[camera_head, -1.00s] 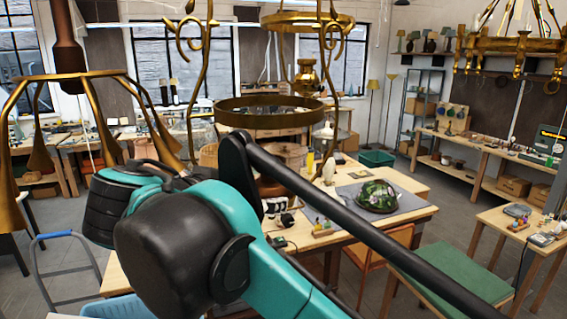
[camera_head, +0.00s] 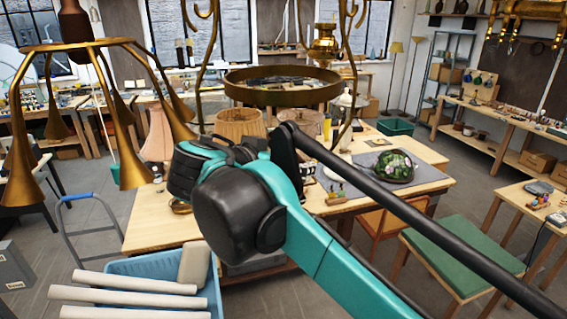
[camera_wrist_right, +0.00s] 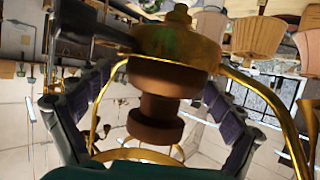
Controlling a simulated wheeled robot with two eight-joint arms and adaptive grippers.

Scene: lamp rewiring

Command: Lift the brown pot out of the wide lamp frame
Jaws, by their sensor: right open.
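The wide lamp frame (camera_head: 282,92) hangs in mid-room in the head view, a brass ring with scrolled side arms. My right wrist hides its lower middle there. In the right wrist view, the brown pot (camera_wrist_right: 158,108) is a stepped, spool-like body against a greenish brass hub (camera_wrist_right: 178,48) of the frame. Curved brass arms (camera_wrist_right: 262,95) run past it. My right gripper (camera_wrist_right: 155,82) is open, its dark-padded fingers on both sides of the pot. I cannot tell whether they touch it. In the head view this gripper's fingers are hidden. My left gripper is out of view.
A brass lamp with bell-shaped arms (camera_head: 35,110) hangs close on the left. A workbench (camera_head: 412,192) with a floral shade (camera_head: 393,166) stands behind my arm. A blue crate (camera_head: 120,268) with white tubes is at lower left. A green-topped table (camera_head: 460,258) stands at right.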

